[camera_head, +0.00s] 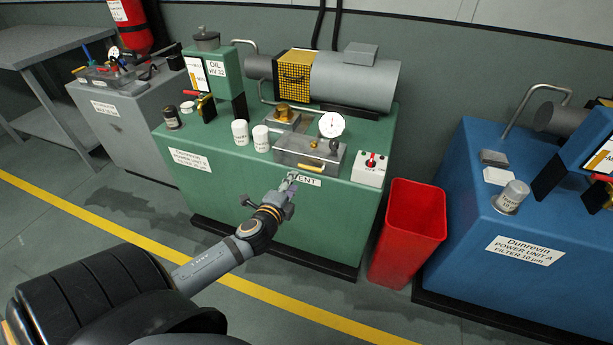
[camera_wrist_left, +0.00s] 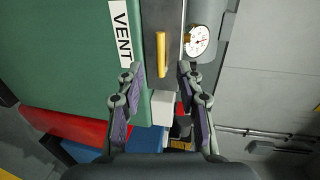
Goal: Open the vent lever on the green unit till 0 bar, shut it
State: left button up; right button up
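The green unit (camera_head: 230,180) stands in the middle of the head view. Its yellow vent lever (camera_head: 311,167) lies along the front of a grey block (camera_head: 300,148), above the VENT label, which my gripper partly covers. The lever also shows in the left wrist view (camera_wrist_left: 161,54), between and ahead of the fingertips. A white round gauge (camera_head: 332,124) stands on the block and also shows in the wrist view (camera_wrist_left: 197,40); its reading is too small to tell. My left gripper (camera_head: 291,180) is open and empty, its fingers (camera_wrist_left: 161,72) spread either side of the lever's line. My right gripper is out of view.
A white switch box (camera_head: 369,168) with a red switch sits right of the block. A red bin (camera_head: 408,232) stands between the green unit and a blue unit (camera_head: 490,240). A grey unit (camera_head: 120,125) stands at left. The floor in front is open.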

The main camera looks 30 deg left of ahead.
aim_at(311, 167)
pick_arm(q)
jog(key=x, duration=0.8)
jog(key=shift+w+f, duration=0.1)
jog(key=shift+w, duration=0.25)
jog(key=shift+d, duration=0.1)
grip_shut()
